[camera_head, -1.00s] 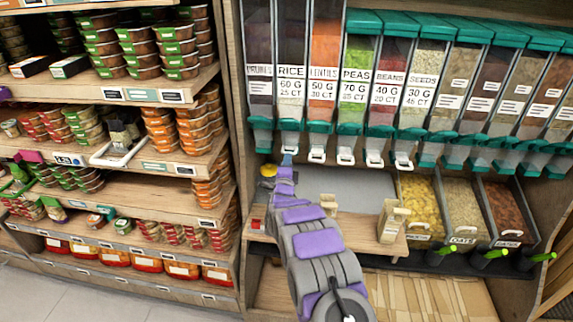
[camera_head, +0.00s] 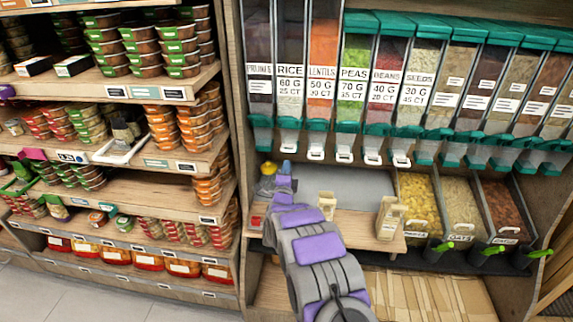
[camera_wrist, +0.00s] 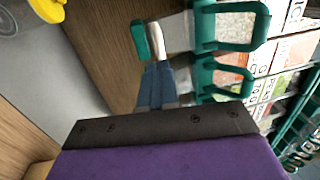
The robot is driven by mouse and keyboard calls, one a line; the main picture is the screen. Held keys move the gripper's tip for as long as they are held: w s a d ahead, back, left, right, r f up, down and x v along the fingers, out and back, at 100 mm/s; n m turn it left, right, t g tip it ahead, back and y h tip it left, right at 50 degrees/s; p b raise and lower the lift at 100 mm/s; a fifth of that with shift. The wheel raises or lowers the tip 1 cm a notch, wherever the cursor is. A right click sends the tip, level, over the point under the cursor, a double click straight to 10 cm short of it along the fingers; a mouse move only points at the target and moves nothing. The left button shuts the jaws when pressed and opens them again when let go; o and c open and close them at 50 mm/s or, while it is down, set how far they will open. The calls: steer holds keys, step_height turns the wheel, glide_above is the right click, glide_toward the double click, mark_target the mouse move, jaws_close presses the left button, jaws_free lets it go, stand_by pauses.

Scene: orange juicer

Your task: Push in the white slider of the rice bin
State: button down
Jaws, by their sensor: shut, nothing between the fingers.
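The rice bin (camera_head: 290,92) is the clear dispenser labelled RICE, second from the left in the row in the head view. Its white slider (camera_head: 289,149) is at the bottom of the green spout and partly hidden by my gripper. My gripper (camera_head: 287,170) is just below and in front of it, fingers shut and empty. In the wrist view, the blue fingertips (camera_wrist: 157,85) point at a white spout piece (camera_wrist: 156,37) with a green end. They look very close to it; I cannot tell whether they touch.
Bins for lentils (camera_head: 322,90), peas (camera_head: 354,90) and others stand to the right, with white sliders sticking out. Below are a grey panel (camera_head: 345,183), a wooden ledge (camera_head: 350,225) and a yellow object (camera_head: 268,168). A wooden divider (camera_head: 236,130) stands at left.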

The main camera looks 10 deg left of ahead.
steer(key=s+f+p, duration=0.2)
steer(key=s, duration=0.5)
steer(key=s+d+r+n+g+y, duration=0.1)
steer(key=s+d+r+n+g, duration=0.2)
steer(key=s+r+n+g, duration=0.35)
steer(key=s+d+r+n+g+y, duration=0.2)
steer(key=s+d+r+n+g, duration=0.15)
steer(key=s, duration=0.55)
steer(key=s+d+r+n+g+h, duration=0.1)
steer(key=s+d+g, duration=0.3)
steer(key=s, duration=1)
steer(key=s+d+r+n+g+h, duration=0.1)
steer(key=s+d, duration=0.5)
steer(key=s, duration=0.8)
steer(key=s+d+r+n+g+h, duration=0.1)
steer(key=s+d+n+g, duration=0.5)
steer(key=s, duration=0.8)
steer(key=shift+s+r+g, duration=0.25)
steer(key=shift+r+g, duration=0.05)
steer(key=shift+r, duration=0.35)
steer(key=c, duration=1.8)
jaws_free()
